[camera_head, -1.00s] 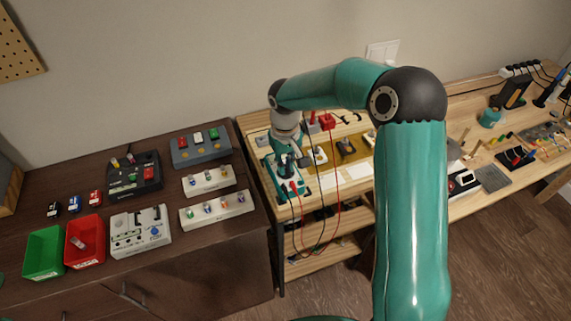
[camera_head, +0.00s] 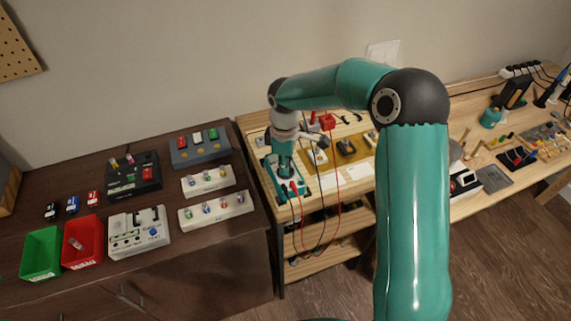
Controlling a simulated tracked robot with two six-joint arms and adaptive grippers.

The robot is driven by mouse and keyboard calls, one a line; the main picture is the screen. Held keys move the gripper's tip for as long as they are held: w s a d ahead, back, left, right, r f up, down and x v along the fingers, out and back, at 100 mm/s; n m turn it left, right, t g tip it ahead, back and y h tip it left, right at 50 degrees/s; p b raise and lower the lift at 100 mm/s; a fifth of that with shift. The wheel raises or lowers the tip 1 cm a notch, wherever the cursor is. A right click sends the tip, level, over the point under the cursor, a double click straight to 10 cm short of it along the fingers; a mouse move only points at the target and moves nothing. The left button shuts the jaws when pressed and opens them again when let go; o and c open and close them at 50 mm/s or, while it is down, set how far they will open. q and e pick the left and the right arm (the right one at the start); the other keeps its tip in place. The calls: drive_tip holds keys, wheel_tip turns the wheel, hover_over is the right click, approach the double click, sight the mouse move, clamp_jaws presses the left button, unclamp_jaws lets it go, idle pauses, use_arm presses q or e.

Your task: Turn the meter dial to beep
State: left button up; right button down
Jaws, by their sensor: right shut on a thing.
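The teal meter (camera_head: 303,188) lies on the left end of the light wooden bench, with red and black leads running from its lower part. My right gripper (camera_head: 285,172) points down onto the meter and is shut at its dial. The dial itself is hidden under the gripper and wrist, so its setting cannot be read. My left gripper is not in view.
Red and black leads (camera_head: 335,200) loop over the bench's front edge. Switches and a red block (camera_head: 327,121) stand behind the meter. A dark cabinet on the left carries a green bin (camera_head: 41,253), a red bin (camera_head: 84,241) and several boxes.

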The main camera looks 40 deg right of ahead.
drive_tip(key=shift+n, duration=1.2)
drive_tip(key=c, duration=1.2)
unclamp_jaws()
wheel_tip(320, 180, up, 12)
